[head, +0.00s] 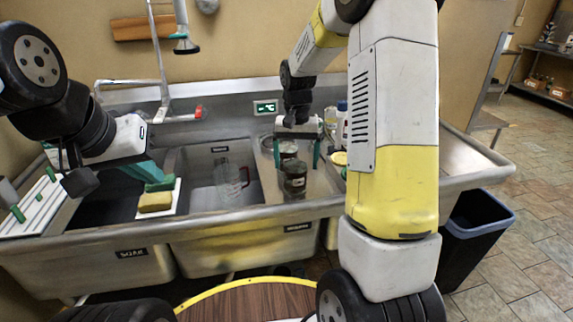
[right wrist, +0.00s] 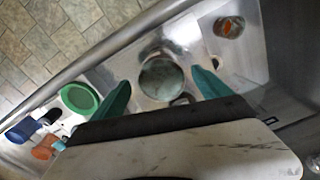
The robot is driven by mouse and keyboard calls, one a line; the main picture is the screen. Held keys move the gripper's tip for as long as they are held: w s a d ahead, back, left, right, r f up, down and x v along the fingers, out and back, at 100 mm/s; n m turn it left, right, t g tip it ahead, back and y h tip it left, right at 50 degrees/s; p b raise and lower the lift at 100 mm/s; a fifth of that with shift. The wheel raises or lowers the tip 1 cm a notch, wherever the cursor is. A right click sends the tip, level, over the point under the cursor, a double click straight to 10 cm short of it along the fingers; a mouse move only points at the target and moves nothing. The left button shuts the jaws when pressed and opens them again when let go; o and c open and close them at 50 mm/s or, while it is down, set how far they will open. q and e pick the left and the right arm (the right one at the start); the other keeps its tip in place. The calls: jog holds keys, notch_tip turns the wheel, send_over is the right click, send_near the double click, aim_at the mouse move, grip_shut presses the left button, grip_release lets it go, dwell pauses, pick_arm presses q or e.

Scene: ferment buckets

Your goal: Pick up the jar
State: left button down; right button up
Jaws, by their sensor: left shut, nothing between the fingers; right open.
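A glass jar (head: 288,148) stands on the right part of the metal sink. In the right wrist view the jar (right wrist: 160,77) shows from above, between the fingertips. My right gripper (head: 297,154) is open, its green fingers pointing down on either side of that jar; I cannot tell whether they touch it. A second, dark-looking jar (head: 294,181) stands nearer the front edge. In the right wrist view this second jar (right wrist: 229,27) has an orange top or contents. My left gripper (head: 158,184) is shut and empty, above the left side near the yellow sponge.
The yellow sponge (head: 155,202) lies on a white board by the left basin. A clear pitcher (head: 231,180) stands in the middle basin. Bottles (head: 341,122) and a green-rimmed container (right wrist: 80,98) stand close to the right gripper. A dark bin (head: 472,230) is at the right.

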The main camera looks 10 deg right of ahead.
jog(key=f, duration=0.4)
jog(key=shift+w+f, duration=0.3)
jog(key=shift+f, duration=0.1)
jog(key=c, duration=1.6)
jog(key=shift+r, duration=0.1)
